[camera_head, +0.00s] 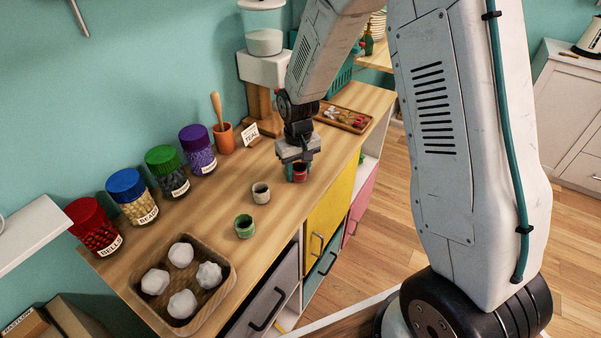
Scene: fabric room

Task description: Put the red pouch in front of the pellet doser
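The red pouch (300,175), small with a dark opening on top, is on the wooden counter near its front edge. My gripper (299,168) points down directly over it, with its fingers at the pouch's sides. I cannot tell whether the fingers touch or hold the pouch. The gripper hides part of the pouch's top. The pellet doser (263,68) stands at the back of the counter against the wall, up and left of my gripper. It has a clear hopper of white pellets above a white body and a wooden stand.
A cream pouch (261,193) and a green pouch (245,226) stand left of the gripper. Several lidded jars (161,172) line the wall, with an orange mortar (224,138) and a small sign (250,133). A wooden tray (216,296) holds white lumps. Another tray (343,117) lies behind right.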

